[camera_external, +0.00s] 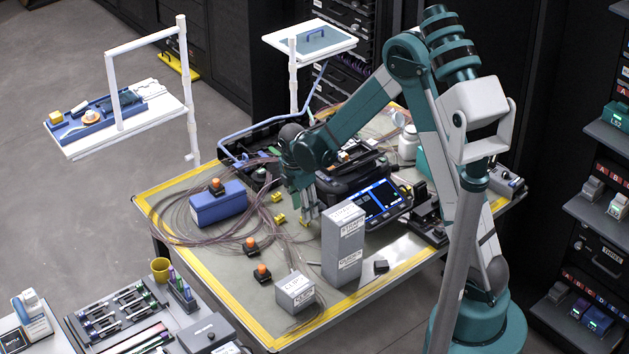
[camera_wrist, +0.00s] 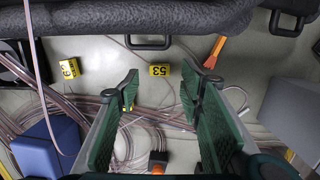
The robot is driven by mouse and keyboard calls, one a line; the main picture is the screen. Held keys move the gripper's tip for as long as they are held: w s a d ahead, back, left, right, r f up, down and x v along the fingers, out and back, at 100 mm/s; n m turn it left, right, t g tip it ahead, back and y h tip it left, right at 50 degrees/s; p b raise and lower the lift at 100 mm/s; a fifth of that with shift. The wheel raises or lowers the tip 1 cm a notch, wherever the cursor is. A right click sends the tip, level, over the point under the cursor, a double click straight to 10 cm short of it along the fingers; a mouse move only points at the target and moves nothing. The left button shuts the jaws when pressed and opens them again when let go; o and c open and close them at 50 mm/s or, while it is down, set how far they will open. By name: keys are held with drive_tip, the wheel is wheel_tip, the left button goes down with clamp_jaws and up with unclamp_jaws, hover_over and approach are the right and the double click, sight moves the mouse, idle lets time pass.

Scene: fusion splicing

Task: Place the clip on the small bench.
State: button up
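Small yellow numbered pieces, which look like clips, lie among the cables on the table; one (camera_external: 277,197) is left of my gripper (camera_external: 308,208). In the wrist view, a yellow piece marked 53 (camera_wrist: 160,70) lies just beyond and between my fingertips (camera_wrist: 161,90), and another yellow piece (camera_wrist: 69,68) lies to the left. My gripper points down over the table, its fingers apart with nothing between them. Two raised white platforms could be the small bench: one (camera_external: 283,38) at the back and one (camera_external: 168,111) at the left. I cannot tell which.
A splicer with a lit screen (camera_external: 383,199) stands right of my gripper. A tall grey box (camera_external: 343,245), a smaller grey box (camera_external: 295,292) and a blue block (camera_external: 218,204) stand nearby. Loose cables (camera_wrist: 150,120) spread under my fingers. Orange-topped pieces (camera_external: 262,273) sit toward the table front.

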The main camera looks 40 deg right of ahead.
drive_tip(key=shift+d+f+b, duration=0.15)
drive_tip(key=shift+d+f, duration=0.05)
drive_tip(key=shift+f, duration=0.8)
drive_tip(key=shift+d+f+b, duration=0.15)
drive_tip(key=shift+f, duration=0.8)
drive_tip(key=shift+c, duration=0.6)
drive_tip(key=c, duration=0.7)
